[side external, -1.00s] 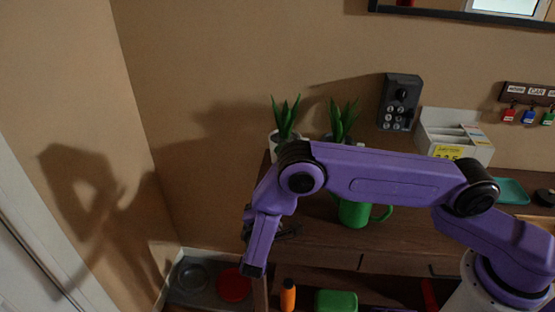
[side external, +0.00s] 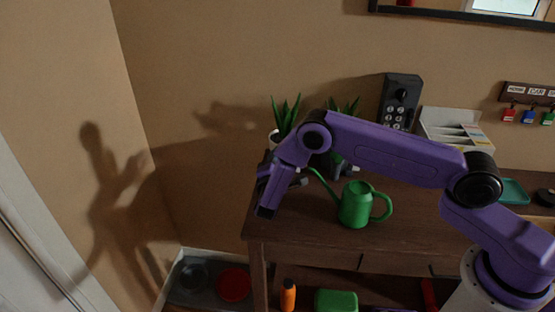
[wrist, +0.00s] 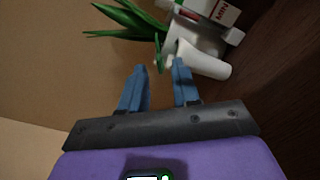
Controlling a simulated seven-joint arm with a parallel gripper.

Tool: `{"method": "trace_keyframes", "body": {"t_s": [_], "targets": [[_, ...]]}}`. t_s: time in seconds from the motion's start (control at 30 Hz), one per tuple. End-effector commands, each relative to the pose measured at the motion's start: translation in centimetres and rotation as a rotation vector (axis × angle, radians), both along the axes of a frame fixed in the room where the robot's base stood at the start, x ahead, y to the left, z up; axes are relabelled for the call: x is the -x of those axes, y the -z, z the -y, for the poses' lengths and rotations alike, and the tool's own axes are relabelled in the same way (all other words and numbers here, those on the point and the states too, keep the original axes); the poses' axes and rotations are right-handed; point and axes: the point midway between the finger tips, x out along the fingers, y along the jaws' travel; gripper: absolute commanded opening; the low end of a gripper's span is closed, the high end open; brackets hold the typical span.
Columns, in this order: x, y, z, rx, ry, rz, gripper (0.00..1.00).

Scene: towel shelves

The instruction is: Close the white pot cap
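My gripper (wrist: 160,66) is open in the wrist view, with its two blue fingers apart and nothing held between them. Just beyond the fingertips, up and to the right, is a white pot (wrist: 205,40) with a rounded white part at its lower side; I cannot tell whether that part is the cap or whether it is open. Green leaves (wrist: 125,18) spread to the left of the pot. In the side view, a plant in a white pot (side external: 274,139) stands at the back left of the table, and my arm partly hides the plants.
A green watering can (side external: 357,205) stands on the dark wooden table (side external: 420,220), right of my wrist. A grey keypad box (side external: 399,100) is on the wall. A white organizer (side external: 455,130) and a teal tray (side external: 513,192) are at the right. An orange bottle (side external: 288,295) is below.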

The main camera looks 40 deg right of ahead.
Motion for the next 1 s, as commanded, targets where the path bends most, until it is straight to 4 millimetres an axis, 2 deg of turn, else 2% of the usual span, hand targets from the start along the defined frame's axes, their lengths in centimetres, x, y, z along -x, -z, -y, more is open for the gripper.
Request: {"method": "trace_keyframes", "body": {"t_s": [0.4, 0.5, 1.0], "targets": [[-0.56, -0.01, 0.58, 0.001, -0.001, 0.000, 0.31], [-0.55, -0.01, 0.58, 0.001, -0.001, 0.000, 0.00], [-0.44, 0.19, 0.62, -0.056, 0.000, 0.057, 0.00]]}}
